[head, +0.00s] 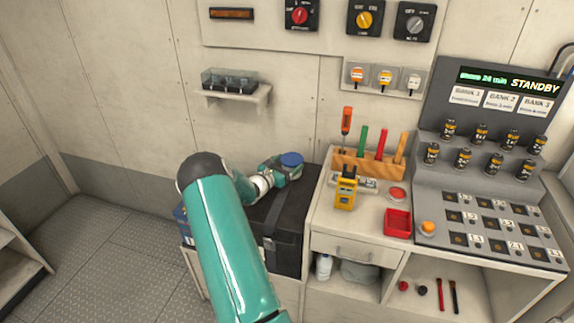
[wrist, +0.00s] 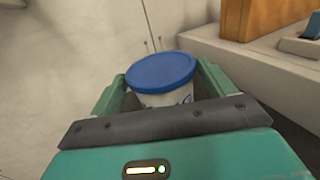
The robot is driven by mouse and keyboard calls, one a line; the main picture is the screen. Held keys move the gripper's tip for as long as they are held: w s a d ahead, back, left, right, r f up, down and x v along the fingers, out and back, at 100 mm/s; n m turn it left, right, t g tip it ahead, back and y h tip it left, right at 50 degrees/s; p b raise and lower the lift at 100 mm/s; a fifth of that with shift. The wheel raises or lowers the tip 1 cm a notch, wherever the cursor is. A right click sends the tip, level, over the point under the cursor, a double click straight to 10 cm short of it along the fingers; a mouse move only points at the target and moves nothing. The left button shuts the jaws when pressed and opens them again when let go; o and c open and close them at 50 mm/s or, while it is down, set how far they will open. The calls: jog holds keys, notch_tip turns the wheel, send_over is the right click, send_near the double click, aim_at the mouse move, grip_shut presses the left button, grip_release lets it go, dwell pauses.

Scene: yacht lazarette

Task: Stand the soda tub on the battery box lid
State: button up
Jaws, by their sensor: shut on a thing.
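The soda tub, white with a blue lid, shows in the wrist view (wrist: 163,82) upright between the two fingers of my gripper (wrist: 158,92). The fingers press on its sides. In the head view its blue lid (head: 291,160) shows at the end of my gripper (head: 286,168), over the far right part of the black battery box (head: 288,232). The box's dark lid (head: 297,196) is partly hidden behind my arm. I cannot tell whether the tub's base touches the lid, since its lower part is hidden.
A counter (head: 325,215) right of the box holds a wooden tool rack (head: 368,165), a yellow meter (head: 345,190) and a red tray (head: 397,223). A small wall shelf (head: 233,94) is above the box. The floor (head: 120,220) at left is clear.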

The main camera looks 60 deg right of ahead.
jog(key=shift+f, duration=0.1)
jog(key=o, duration=1.1)
jog(key=shift+o, duration=0.2)
jog(key=shift+w+a, duration=0.1)
jog(key=shift+a, duration=0.2)
jog(key=v, duration=1.1)
jog(key=shift+w+a, duration=0.1)
jog(key=shift+a, duration=0.1)
